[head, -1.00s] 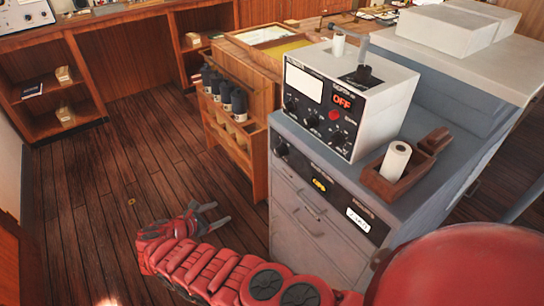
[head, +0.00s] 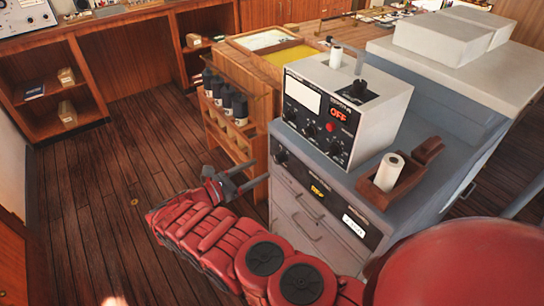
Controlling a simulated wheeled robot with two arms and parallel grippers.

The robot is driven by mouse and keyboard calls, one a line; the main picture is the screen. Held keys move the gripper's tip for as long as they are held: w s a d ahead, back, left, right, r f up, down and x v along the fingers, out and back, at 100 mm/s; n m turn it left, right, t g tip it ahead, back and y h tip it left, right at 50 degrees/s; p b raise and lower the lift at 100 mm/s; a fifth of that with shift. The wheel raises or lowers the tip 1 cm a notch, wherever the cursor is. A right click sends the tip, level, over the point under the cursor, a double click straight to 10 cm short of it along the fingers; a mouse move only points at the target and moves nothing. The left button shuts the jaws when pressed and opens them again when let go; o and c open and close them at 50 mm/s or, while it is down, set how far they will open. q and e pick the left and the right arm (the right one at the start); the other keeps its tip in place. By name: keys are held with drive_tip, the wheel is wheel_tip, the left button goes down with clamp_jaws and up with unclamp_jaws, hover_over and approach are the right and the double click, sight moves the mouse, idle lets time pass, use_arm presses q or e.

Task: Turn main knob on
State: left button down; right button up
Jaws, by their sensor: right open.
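A white control box (head: 378,123) with a black front stands on a grey cabinet (head: 296,226). Its front has several dark knobs and a red "OFF" readout (head: 338,115). Below, the cabinet's black strip has a dark round knob (head: 281,156) at its left end and a small yellow "OFF" readout (head: 318,190). I cannot read which knob is labelled main. My right gripper (head: 257,172) is open and empty, just left of the strip's knob, its fingers pointing right towards the cabinet; a small gap seems to remain. My left gripper is not in view.
A wooden holder with a white paper roll (head: 389,171) sits on the cabinet top. A wooden rack with dark bottles (head: 239,104) stands behind my right gripper. The wooden floor (head: 90,210) at left is clear.

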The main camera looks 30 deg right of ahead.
sight(276, 161)
drive_tip(key=d, duration=0.2)
drive_tip(key=d+p, duration=0.1)
drive_tip(key=d, duration=0.1)
drive_tip(key=w+d, duration=0.1)
drive_tip(key=d, duration=0.1)
drive_tip(key=shift+d, duration=0.25)
clamp_jaws()
